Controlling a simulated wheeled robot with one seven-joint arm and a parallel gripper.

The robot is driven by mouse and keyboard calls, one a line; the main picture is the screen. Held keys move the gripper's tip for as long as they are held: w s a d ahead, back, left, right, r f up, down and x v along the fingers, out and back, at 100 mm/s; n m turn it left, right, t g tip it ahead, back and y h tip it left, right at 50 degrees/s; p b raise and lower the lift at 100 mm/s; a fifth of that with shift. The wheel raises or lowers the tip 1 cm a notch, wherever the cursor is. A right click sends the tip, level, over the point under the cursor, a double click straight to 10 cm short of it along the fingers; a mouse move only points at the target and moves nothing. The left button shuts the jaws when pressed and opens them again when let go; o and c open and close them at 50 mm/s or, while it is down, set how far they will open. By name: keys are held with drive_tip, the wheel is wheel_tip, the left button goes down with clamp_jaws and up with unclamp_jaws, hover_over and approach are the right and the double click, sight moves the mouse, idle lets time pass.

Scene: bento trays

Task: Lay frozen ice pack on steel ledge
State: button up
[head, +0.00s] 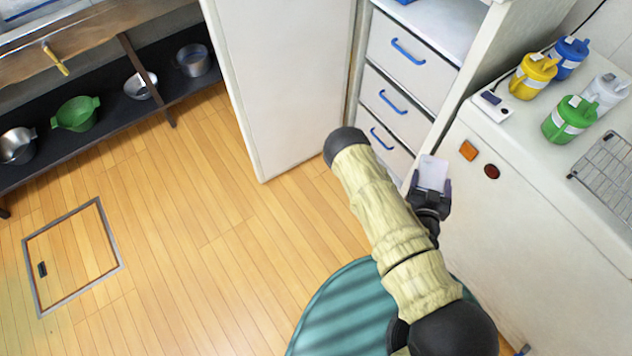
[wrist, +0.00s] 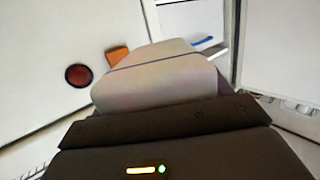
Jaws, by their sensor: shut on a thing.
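A pale, whitish rectangular pack (head: 433,173), which looks like the ice pack, is held in my gripper (head: 432,190). My gripper is shut on it, in front of the white cabinet and near the drawers. In the wrist view the pack (wrist: 160,80) fills the middle, above the dark gripper body. Its lower end is hidden by the gripper. I cannot pick out a steel ledge with certainty; a wire rack (head: 608,172) lies on the white counter at the right.
Yellow (head: 533,76), blue (head: 568,57), green (head: 568,120) and clear jugs stand on the counter (head: 520,135). An open white door (head: 285,80) stands left of the drawers (head: 400,105). A low dark shelf (head: 100,130) with bowls is at far left. The wooden floor between is clear.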

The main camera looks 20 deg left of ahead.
sight(431, 182)
wheel_tip(431, 182, up, 23)
drive_tip(key=p, duration=2.2)
drive_tip(key=shift+r, duration=0.2)
drive_tip(key=shift+w, duration=0.1)
